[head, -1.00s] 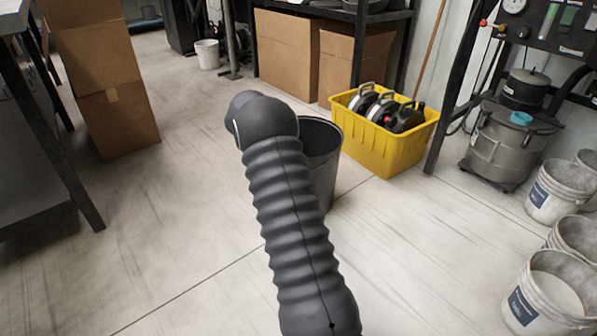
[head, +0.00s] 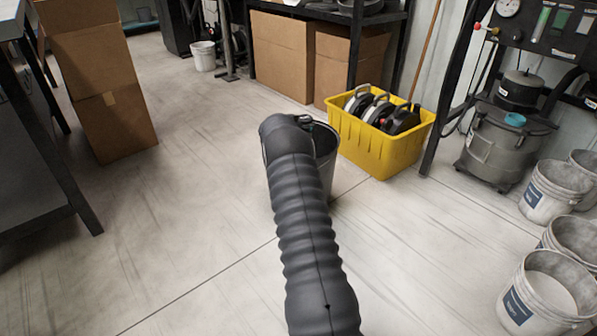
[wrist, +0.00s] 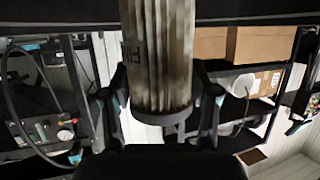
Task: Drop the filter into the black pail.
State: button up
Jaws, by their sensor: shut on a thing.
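The black pail (head: 327,165) stands on the floor in the head view, partly hidden behind my arm. My gripper (head: 305,122) is mostly hidden by my arm's end; a small part shows at the pail's opening. In the wrist view, the filter (wrist: 158,55) is a pale, dirty pleated cylinder with a grey end collar. My gripper (wrist: 160,98) is shut on it, one finger on each side. The filter is hidden in the head view. How far it is above or inside the pail cannot be told.
A yellow crate (head: 381,153) with dark-and-silver items stands just right of the pail. Cardboard boxes (head: 280,58) sit under a black shelf behind. Several white buckets (head: 553,188) and a grey tank (head: 497,150) stand at right. Floor left of the pail is clear.

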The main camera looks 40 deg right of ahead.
jog(key=shift+f, duration=0.6)
jog(key=o, duration=1.3)
notch_tip(320, 180, up, 10)
